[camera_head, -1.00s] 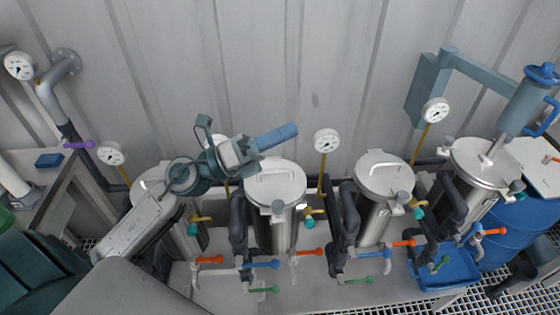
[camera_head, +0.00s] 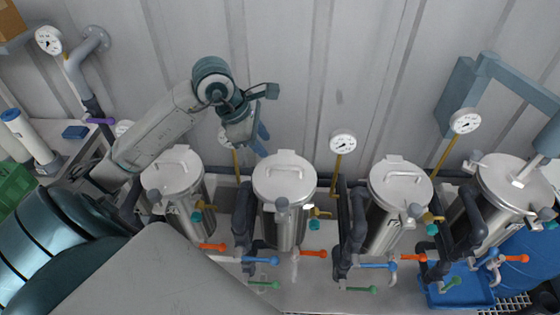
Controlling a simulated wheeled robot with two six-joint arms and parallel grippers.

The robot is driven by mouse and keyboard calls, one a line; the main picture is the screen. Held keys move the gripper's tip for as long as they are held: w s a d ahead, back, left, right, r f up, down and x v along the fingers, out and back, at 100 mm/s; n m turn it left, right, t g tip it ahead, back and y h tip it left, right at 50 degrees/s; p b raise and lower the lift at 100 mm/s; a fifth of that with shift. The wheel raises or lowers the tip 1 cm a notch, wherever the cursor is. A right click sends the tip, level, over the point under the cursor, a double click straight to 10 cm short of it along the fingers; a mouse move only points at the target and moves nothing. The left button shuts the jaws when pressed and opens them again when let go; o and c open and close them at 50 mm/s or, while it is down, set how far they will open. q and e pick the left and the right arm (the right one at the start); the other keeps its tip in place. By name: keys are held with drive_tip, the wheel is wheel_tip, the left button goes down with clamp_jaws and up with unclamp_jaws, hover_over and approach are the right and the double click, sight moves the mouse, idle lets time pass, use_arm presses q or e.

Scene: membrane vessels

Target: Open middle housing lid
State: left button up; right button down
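Several steel housings with round lids stand in a row. The lid (camera_head: 284,178) of the second housing from the left is down, with a handle bar on top and a grey clamp knob at its front. The lids of the left housing (camera_head: 174,172) and the third housing (camera_head: 401,185) are also down. My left gripper (camera_head: 262,142) hangs just behind and above the second lid's left rear edge, apart from its handle as far as I can see. Its blue fingers are partly hidden by its wrist, so their opening is unclear. My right gripper is out of view.
A fourth housing (camera_head: 507,182) stands under a blue-grey wall-mounted arm (camera_head: 490,72) at right. Pressure gauges (camera_head: 343,143) rise behind the housings. Dark pipes and coloured valve handles (camera_head: 313,254) crowd their fronts. The wall stands close behind.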

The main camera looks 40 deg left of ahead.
sight(282, 166)
use_arm(q)
drive_tip(key=b+x, duration=0.3)
drive_tip(key=x, duration=0.7)
drive_tip(key=shift+b, duration=0.35)
drive_tip(key=shift+r, duration=0.1)
clamp_jaws()
